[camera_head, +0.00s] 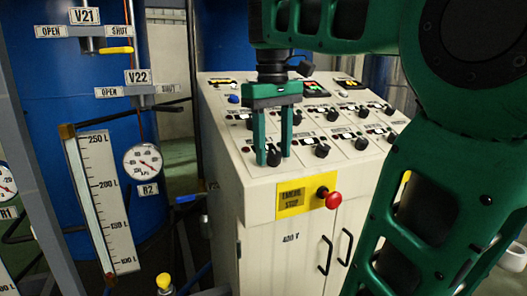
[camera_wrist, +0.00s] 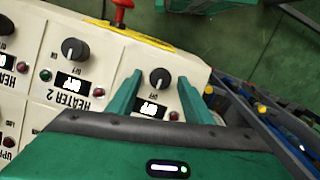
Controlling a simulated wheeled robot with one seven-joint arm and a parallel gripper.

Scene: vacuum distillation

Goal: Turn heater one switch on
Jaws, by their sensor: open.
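The heater one switch is a black rotary knob (camera_wrist: 160,78) on the cream panel, beside the knob marked HEATER 2 (camera_wrist: 75,49). Its own name label is hidden by my gripper. In the head view the knob (camera_head: 274,157) shows between my fingers at the panel's near left corner. My gripper (camera_head: 273,160) points down at the panel with its two green fingers apart. In the wrist view the gripper (camera_wrist: 160,77) has one finger on each side of the knob. I cannot tell whether either finger touches it.
The sloped control cabinet (camera_head: 225,190) carries several more knobs and lamps close by. A red emergency stop button (camera_head: 332,200) sticks out of its front face. Blue tanks (camera_head: 75,85), valves and a level gauge (camera_head: 105,200) stand at the left.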

